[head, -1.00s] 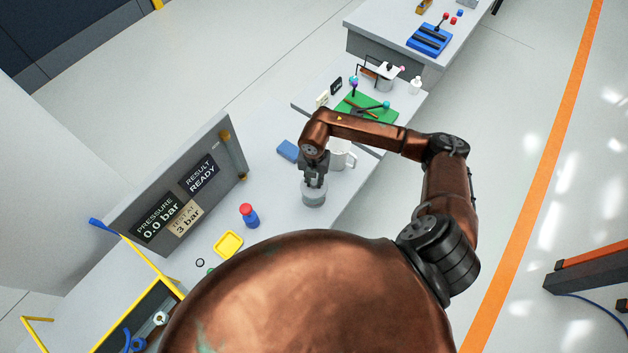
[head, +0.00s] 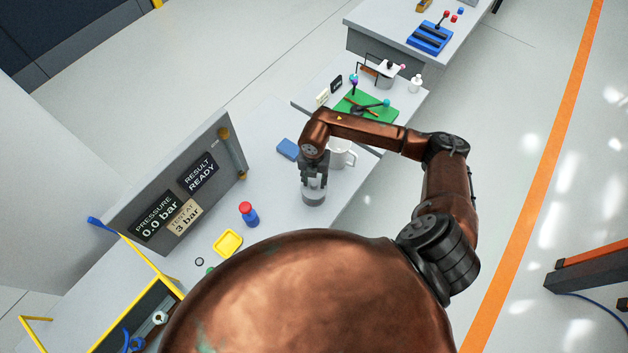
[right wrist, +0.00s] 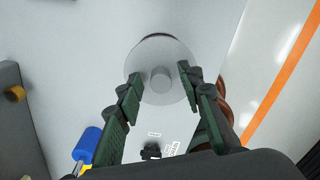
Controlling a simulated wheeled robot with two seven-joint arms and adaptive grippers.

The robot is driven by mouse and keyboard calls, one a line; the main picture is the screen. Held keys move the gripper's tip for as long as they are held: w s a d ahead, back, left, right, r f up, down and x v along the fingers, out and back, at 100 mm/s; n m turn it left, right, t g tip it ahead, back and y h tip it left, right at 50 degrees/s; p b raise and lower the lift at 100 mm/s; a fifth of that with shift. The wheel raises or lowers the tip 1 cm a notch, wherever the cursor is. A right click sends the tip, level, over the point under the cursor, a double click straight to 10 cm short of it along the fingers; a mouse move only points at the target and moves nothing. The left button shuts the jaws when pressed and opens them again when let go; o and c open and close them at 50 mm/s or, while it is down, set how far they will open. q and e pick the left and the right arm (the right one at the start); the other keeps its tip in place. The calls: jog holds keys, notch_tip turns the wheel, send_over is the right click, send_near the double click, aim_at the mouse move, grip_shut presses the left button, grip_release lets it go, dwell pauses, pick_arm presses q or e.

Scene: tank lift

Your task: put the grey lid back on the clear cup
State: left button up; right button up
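The grey lid (head: 314,198) is a round disc with a small knob. It is level under my right gripper (head: 314,181), near the front edge of the bench. In the right wrist view the lid (right wrist: 160,95) shows from above, with its knob between the fingers. The fingers of my right gripper (right wrist: 158,82) stand apart on either side of the knob, with gaps showing, so it is open. The clear cup is hard to make out; the lid and gripper cover its place. My left gripper is not in view.
A white mug (head: 343,155) stands close behind my right gripper. A blue block (head: 288,149), a blue bottle with a red cap (head: 249,215) and a yellow tray (head: 228,244) are on the bench. A grey panel (head: 170,195) stands along the bench's left side.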

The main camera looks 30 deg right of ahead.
aim_at(314, 183)
jog(key=shift+r, duration=0.4)
notch_tip(314, 183, up, 12)
jog(key=b, duration=0.1)
jog(key=shift+r, duration=0.2)
jog(key=shift+c, duration=0.7)
dwell(1.5)
